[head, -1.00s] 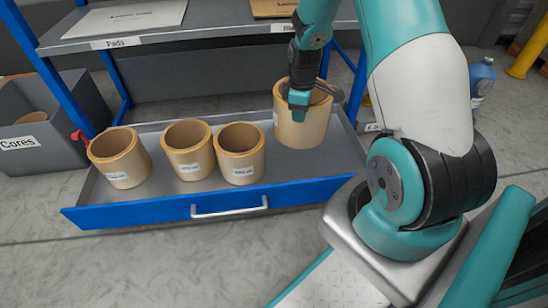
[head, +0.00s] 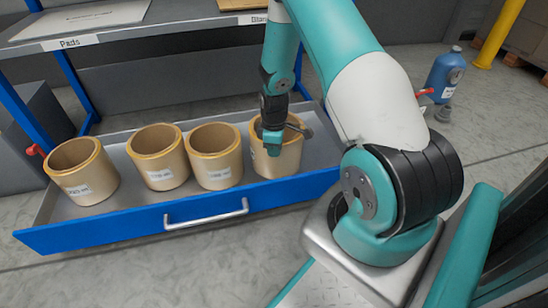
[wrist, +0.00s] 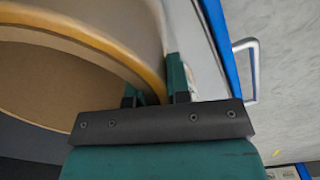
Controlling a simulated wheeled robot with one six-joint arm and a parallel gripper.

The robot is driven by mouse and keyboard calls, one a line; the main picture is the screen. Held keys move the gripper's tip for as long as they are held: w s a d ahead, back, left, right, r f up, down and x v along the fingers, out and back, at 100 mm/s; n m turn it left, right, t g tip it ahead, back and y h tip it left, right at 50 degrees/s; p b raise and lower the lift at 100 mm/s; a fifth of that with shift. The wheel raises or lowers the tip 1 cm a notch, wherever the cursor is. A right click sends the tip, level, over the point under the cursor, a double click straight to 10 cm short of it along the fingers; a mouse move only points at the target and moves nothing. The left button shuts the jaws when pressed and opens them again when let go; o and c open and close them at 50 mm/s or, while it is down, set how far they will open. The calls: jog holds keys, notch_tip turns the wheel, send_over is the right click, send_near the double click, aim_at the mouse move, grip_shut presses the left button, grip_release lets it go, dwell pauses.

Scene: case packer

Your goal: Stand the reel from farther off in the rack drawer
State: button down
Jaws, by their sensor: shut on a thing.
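The tan cardboard reel (head: 285,162) is upright at the right end of the pulled-out blue rack drawer (head: 120,232). My gripper (head: 272,140) is shut on its rim, with one finger inside the wall and one outside. The wrist view shows the rim of this reel (wrist: 130,62) between the fingers (wrist: 155,92). Whether the reel's base touches the drawer floor I cannot tell. Three similar labelled reels stand upright in the drawer to its left: the left one (head: 88,180), the middle one (head: 160,168) and the one beside the held reel (head: 217,165). A narrow gap parts that neighbour from the held reel.
A shelf (head: 150,30) labelled Pads hangs above the back of the drawer. The drawer handle (head: 206,212) sticks out in front. A blue jug (head: 443,75) stands on the floor at the right. A grey bin (head: 28,130) is at the far left.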

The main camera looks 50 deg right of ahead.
jog(key=shift+f+b, duration=0.4)
jog(key=shift+f, duration=0.9)
jog(key=c, duration=1.1)
grip_release()
jog(key=shift+f, duration=0.2)
